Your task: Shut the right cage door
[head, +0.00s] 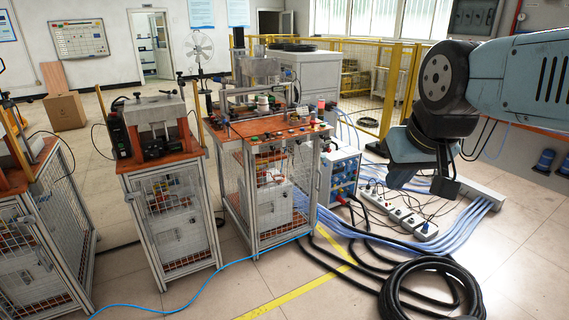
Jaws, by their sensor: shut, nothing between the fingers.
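The rightmost mesh cage cabinet (228,190) stands near the middle of the head view, with a wooden top. Its framed mesh door (285,215) is on the front, and a white box shows through the mesh. A dark handle-like part is at the right edge of the frame. I cannot tell whether this door is fully shut or slightly ajar. My gripper (445,188) hangs at the right, pointing down, well to the right of the cabinet and apart from it. It is shut and appears empty; its fingertips are small and dark.
Two more mesh cabinets (172,225) stand to the left. A blue-fronted unit (341,176) stands just right of the rightmost cabinet. Power strips (400,213), blue cables and a coiled black hose (432,290) lie on the floor at the right. Yellow fencing (395,85) is behind.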

